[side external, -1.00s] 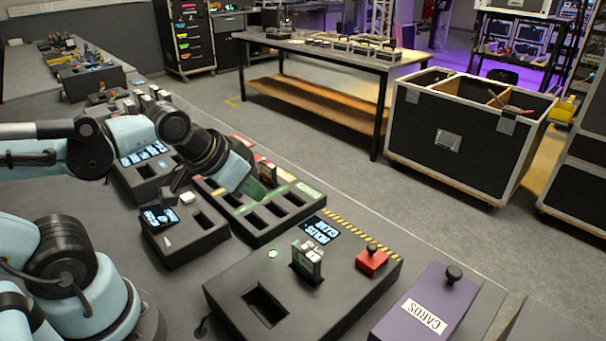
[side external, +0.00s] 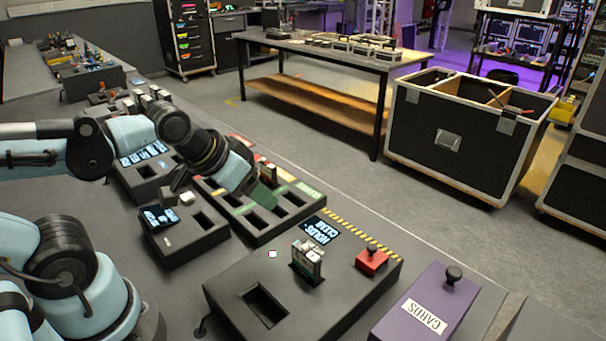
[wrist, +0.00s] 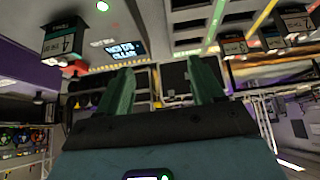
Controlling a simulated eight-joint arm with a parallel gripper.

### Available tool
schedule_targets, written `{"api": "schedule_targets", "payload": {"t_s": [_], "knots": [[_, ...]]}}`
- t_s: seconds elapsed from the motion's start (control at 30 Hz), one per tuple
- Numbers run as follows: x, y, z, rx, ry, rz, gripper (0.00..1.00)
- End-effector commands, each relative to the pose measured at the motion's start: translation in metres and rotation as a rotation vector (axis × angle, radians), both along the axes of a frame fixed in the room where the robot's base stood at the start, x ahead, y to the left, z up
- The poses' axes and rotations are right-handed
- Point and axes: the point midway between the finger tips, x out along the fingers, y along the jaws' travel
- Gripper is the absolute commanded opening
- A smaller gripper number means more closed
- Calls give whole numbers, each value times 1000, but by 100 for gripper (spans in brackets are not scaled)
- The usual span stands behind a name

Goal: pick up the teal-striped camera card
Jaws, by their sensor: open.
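A camera card (side external: 308,262) stands upright in a slot of the dark console (side external: 340,290). It has a pale top and a greenish face; I cannot clearly tell its stripe colour. In the wrist view a dark card with a pale label and a teal-looking band (wrist: 63,42) is at upper left, apart from my fingers. My gripper (side external: 262,197) has green fingers and is above the slotted tray (side external: 250,232), left of and behind the console's card. In the wrist view my gripper (wrist: 160,88) is open, with nothing between the fingers.
A purple CARDS box (side external: 425,305) stands at the right. A smaller slotted box (side external: 185,238) is at the left. More cards (wrist: 232,44) show in the wrist view.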

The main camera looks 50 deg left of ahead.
Motion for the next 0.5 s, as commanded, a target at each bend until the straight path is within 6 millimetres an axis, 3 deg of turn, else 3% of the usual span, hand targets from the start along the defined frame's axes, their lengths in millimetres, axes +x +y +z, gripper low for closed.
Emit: {"api": "schedule_targets", "payload": {"t_s": [0.03, 0.13, 0.5], "knots": [[0, 0, 0, 0, 0, 0, 75], [0, 0, 0, 0, 0, 0, 89], [2, -9, 4, -12, 33, -9, 89]]}}
